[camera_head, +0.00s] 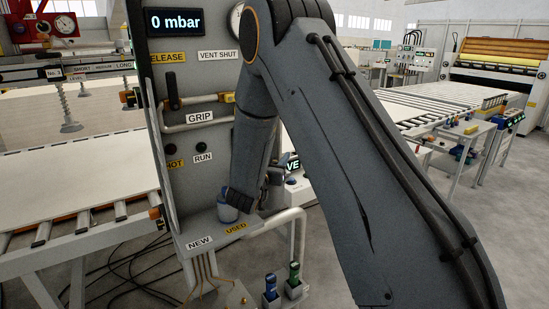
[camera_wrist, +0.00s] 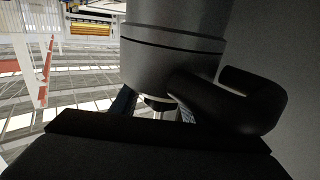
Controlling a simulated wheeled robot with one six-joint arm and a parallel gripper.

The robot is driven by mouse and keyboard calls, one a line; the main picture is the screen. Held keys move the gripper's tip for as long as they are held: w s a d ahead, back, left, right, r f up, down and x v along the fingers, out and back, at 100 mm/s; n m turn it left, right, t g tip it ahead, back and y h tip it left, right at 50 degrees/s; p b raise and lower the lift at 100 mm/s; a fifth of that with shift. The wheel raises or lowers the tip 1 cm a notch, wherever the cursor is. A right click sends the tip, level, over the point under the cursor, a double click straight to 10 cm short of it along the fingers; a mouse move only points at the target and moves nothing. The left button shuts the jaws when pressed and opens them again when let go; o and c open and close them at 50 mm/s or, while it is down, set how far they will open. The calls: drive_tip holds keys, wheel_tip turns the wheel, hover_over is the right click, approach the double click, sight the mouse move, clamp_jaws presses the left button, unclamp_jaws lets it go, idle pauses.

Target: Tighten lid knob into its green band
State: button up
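In the wrist view a large grey cylinder (camera_wrist: 175,48) fills the upper middle, with a thick black curved handle (camera_wrist: 262,98) at its right. A small pale and dark knob-like part (camera_wrist: 158,102) shows under its lower rim, perhaps the lid knob. My gripper (camera_wrist: 154,108) shows as two blue-dark finger parts on either side of that part. Its dark body hides the rest, so contact is unclear. No green band can be made out.
The grey panel (camera_head: 190,140) carries a "0 mbar" display (camera_head: 175,22) and a GRIP lever (camera_head: 172,92). Two bottles, blue (camera_head: 270,287) and green (camera_head: 294,275), stand below. A pipe rail (camera_head: 303,235) is close by.

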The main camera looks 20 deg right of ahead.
drive_tip(key=c, duration=0.8)
drive_tip(key=shift+d+m+g+h+b, duration=0.1)
drive_tip(key=shift+m+g+h+b, duration=0.4)
drive_tip(key=shift+m+h, duration=0.1)
drive_tip(key=shift+s+d+m+g+h, duration=0.25)
drive_tip(key=shift+m+g+h, duration=0.25)
drive_tip(key=shift+g+h, duration=0.3)
drive_tip(key=o, duration=1.1)
